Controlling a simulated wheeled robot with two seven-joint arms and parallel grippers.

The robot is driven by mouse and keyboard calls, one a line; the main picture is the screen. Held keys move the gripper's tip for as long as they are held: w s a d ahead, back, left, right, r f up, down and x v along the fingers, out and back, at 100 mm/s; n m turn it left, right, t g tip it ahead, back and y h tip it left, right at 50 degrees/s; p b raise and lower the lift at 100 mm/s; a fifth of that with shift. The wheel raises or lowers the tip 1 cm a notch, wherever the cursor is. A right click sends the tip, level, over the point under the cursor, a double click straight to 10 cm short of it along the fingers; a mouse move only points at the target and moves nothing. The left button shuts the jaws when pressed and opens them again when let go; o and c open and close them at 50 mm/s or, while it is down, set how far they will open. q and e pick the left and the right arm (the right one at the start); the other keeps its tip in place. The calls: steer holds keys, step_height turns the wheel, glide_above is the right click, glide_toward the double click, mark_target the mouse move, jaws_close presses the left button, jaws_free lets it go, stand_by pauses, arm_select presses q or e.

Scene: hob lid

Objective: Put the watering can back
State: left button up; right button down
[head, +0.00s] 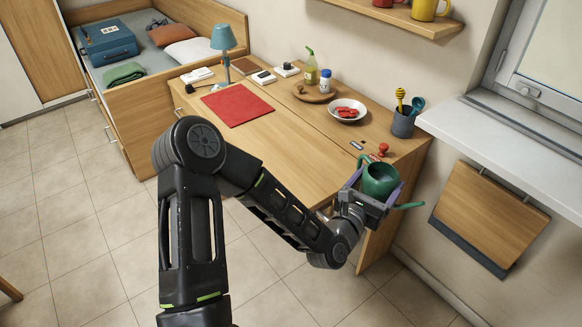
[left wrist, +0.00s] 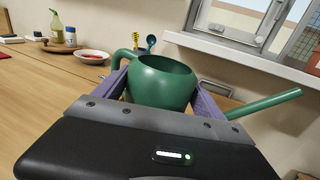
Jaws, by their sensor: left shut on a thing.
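The green watering can (head: 379,182) is between the two purple fingers of my left gripper (head: 372,192), over the right end of the desk in the head view. My left gripper is shut on its body. In the left wrist view the can (left wrist: 160,82) is upright, with its handle to the left and its spout pointing right. The fingers of the gripper (left wrist: 160,90) press on both sides of the can. Whether the can's bottom touches anything is hidden by the gripper. My right gripper is not in view.
The wooden desk (head: 300,150) holds a red mat (head: 237,105), a white plate (head: 347,110), a dark utensil cup (head: 403,122) and a red stamp (head: 382,148). A white windowsill (head: 500,130) lies to the right, above a folded wooden wall panel (head: 490,215). The desk's front middle is clear.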

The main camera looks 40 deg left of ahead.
arm_select(q)
steer(key=shift+r, duration=0.1)
steer(key=shift+n+y, duration=0.3)
steer(key=shift+y, duration=0.2)
steer(key=w+a+f+b, duration=0.1)
steer(key=b, duration=0.2)
steer(key=w+a+f+b, duration=0.1)
steer(key=b, duration=0.3)
steer(key=shift+w+a+f, duration=0.1)
steer(key=shift+w+a, duration=0.15)
steer(key=shift+w, duration=0.05)
steer(key=a+r+n+g+y+b, duration=0.1)
steer(key=a+r+n+y+b, duration=0.1)
steer(key=a, duration=1.1)
steer(key=w+a+r+n+g+y+b, duration=0.1)
steer(key=a+r+n+g+y+b, duration=0.1)
steer(key=a+y+b, duration=0.4)
steer(key=a+r+n+b, duration=0.1)
steer(key=a+n+b, duration=0.1)
steer(key=a, duration=0.5)
steer(key=shift+a+r+y+b, duration=0.25)
steer(key=shift+r+y+b, duration=0.15)
steer(key=shift+b, duration=0.25)
step_height(320, 180, down, 6)
steer(key=shift+f+b, duration=0.25)
steer(key=shift+b, duration=0.15)
